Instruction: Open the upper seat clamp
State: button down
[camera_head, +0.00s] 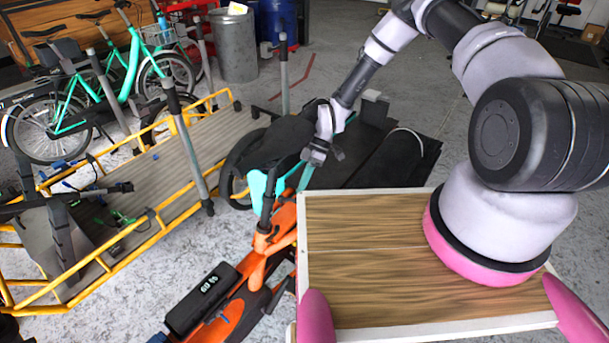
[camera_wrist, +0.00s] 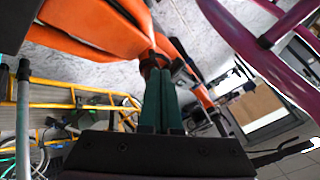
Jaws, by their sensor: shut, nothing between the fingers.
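An orange cargo bike (camera_head: 240,295) stands in front of me, with a black upright post (camera_head: 267,205) rising from its frame. In the wrist view the orange frame (camera_wrist: 95,28) fills the upper left. A small black clamp-like part (camera_wrist: 150,62) sits around the joint by the frame; whether its lever is open or closed is too small to tell. My gripper (camera_head: 306,176) hangs beside the post at its right. In the wrist view my gripper (camera_wrist: 162,72) has its dark green fingers shut together, empty, with the tips close to the black part. I cannot tell whether they touch.
A yellow-railed cargo platform (camera_head: 170,170) with metal posts stands at the left. Teal bikes (camera_head: 110,85) stand behind it. A black cargo surface (camera_head: 350,165) lies beyond my gripper. A metal bin (camera_head: 236,45) stands at the back. Open floor shows at the right.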

jog(key=shift+s, duration=0.5)
jog(key=shift+s+r, duration=0.1)
jog(key=shift+s, duration=0.85)
jog(key=shift+w, duration=0.15)
